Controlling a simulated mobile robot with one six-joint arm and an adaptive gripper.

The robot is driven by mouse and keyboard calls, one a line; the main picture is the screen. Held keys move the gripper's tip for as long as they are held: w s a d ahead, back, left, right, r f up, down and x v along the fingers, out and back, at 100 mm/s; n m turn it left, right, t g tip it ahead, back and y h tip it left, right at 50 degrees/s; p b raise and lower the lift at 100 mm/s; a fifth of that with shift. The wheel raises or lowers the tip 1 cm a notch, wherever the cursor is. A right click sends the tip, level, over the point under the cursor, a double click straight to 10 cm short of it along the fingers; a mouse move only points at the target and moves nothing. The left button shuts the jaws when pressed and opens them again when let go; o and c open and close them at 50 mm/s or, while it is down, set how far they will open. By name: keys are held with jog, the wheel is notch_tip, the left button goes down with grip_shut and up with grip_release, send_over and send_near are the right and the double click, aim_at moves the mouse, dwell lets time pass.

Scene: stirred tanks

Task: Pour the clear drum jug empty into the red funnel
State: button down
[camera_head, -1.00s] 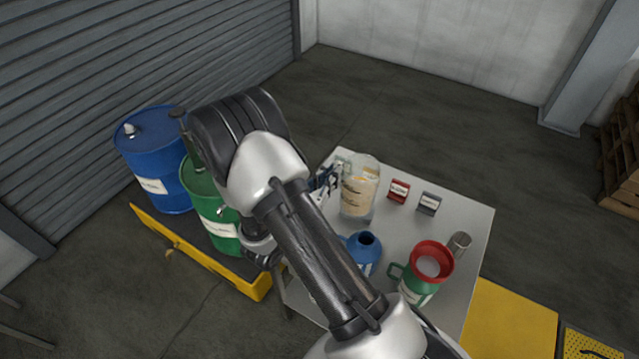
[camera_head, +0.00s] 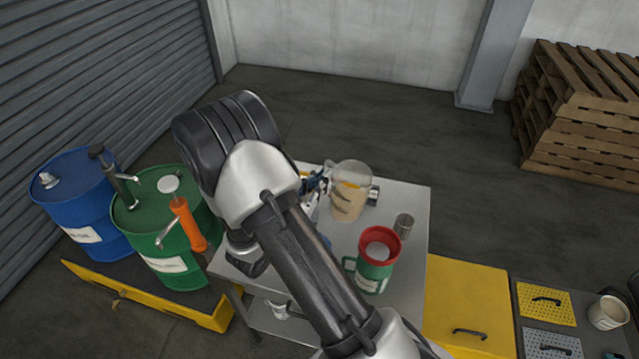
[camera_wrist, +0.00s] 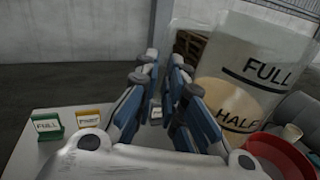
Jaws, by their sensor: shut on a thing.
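The clear drum jug (camera_head: 349,192) stands out at the far side of the table, close to upright in the head view. It holds pale amber liquid and has FULL and HALF marks in the wrist view (camera_wrist: 250,75). My gripper (camera_head: 322,182) is at the jug's left side, shut on it. The fingers show in the wrist view (camera_wrist: 165,95); the exact grip on the handle is hard to see. The red funnel (camera_head: 379,236) sits on top of a green jug (camera_head: 372,276), nearer and to the right. It also shows at lower right in the wrist view (camera_wrist: 282,152).
A metal cup (camera_head: 404,226) stands right of the funnel on the grey table (camera_head: 405,285). Small green (camera_wrist: 47,124) and yellow (camera_wrist: 90,118) signs stand at left in the wrist view. Blue (camera_head: 80,200) and green (camera_head: 160,225) drums are at left. My arm hides much of the table.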

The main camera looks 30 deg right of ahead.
aim_at(333, 185)
jog(key=shift+w+f+m+h+b, duration=0.1)
jog(key=shift+f+m+h+b, duration=0.2)
jog(key=shift+m+b, duration=1.1)
jog(key=shift+w+f+m+h+b, duration=0.1)
jog(key=shift+f+m+h+b, duration=0.2)
jog(key=shift+m+b, duration=1.1)
